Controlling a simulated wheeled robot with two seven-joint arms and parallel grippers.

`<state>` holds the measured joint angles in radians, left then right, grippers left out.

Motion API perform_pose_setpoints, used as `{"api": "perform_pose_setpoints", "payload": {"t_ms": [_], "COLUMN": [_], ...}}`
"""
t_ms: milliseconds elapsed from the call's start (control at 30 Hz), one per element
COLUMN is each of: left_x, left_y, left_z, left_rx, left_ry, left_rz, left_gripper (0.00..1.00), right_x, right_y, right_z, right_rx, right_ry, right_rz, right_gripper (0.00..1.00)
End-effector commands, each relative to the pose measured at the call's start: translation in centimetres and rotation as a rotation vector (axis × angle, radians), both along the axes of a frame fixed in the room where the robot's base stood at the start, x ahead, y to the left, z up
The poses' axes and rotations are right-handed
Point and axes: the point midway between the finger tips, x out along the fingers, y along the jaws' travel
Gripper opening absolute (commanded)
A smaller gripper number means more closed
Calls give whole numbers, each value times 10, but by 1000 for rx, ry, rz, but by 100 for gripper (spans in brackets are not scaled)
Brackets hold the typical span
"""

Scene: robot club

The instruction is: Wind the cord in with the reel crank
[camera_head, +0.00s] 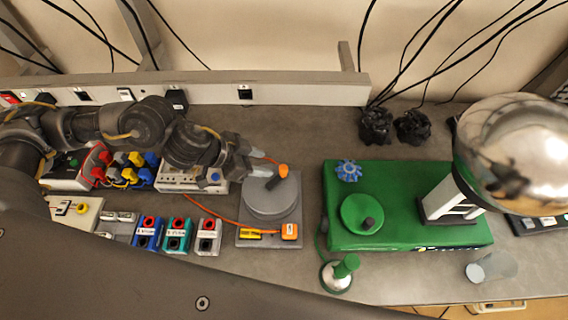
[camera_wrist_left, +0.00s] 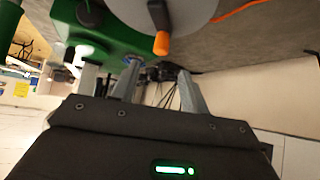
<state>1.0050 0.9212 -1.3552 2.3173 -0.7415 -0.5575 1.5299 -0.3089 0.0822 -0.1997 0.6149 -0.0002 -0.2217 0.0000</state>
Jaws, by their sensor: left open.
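The cord reel is a grey round drum (camera_head: 268,198) on a flat grey base plate (camera_head: 283,222). Its crank has an orange-tipped handle (camera_head: 283,171), which also shows in the left wrist view (camera_wrist_left: 161,43) with a dark stem. An orange cord (camera_head: 203,210) runs out from the reel to the left; part of it also shows in the left wrist view (camera_wrist_left: 236,9). My left gripper (camera_head: 262,161) is open and empty, just left of the handle. In the left wrist view the handle lies beyond the spread fingertips (camera_wrist_left: 158,68), apart from them. My right gripper is not in view.
A green machine (camera_head: 400,182) with a shiny metal dome (camera_head: 515,150) stands right of the reel. Coloured blocks (camera_head: 178,233) and small devices crowd the left. A green-handled bell-like object (camera_head: 338,274) stands in front. A pale rail (camera_head: 270,88) runs along the back.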

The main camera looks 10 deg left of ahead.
Motion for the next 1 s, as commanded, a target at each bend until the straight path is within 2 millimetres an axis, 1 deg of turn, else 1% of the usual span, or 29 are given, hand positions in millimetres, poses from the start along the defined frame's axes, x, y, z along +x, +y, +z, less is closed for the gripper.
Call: {"api": "perform_pose_setpoints", "payload": {"t_ms": [33, 300, 500, 700, 900, 967, 1000], "left_x": [3, 22, 33, 36, 36, 36, 36], "left_y": [-5, -35, -49, -53, -54, -53, -53], "left_z": [-7, -42, -59, -65, -65, -65, -65], "left_rx": [0, 1, 1, 0, 1, 1, 1], "left_ry": [4, 3, 2, 1, 1, 1, 1], "left_rz": [1, -1, 0, 1, 0, 0, 0], "left_gripper": [45, 45, 45, 45, 45, 38, 33], "right_x": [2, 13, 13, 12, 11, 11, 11], "right_y": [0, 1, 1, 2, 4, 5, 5], "right_z": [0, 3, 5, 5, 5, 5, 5], "right_rx": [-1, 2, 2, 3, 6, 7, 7], "right_ry": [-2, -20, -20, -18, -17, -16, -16], "right_rz": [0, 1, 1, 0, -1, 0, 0], "right_gripper": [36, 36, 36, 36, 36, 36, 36]}}
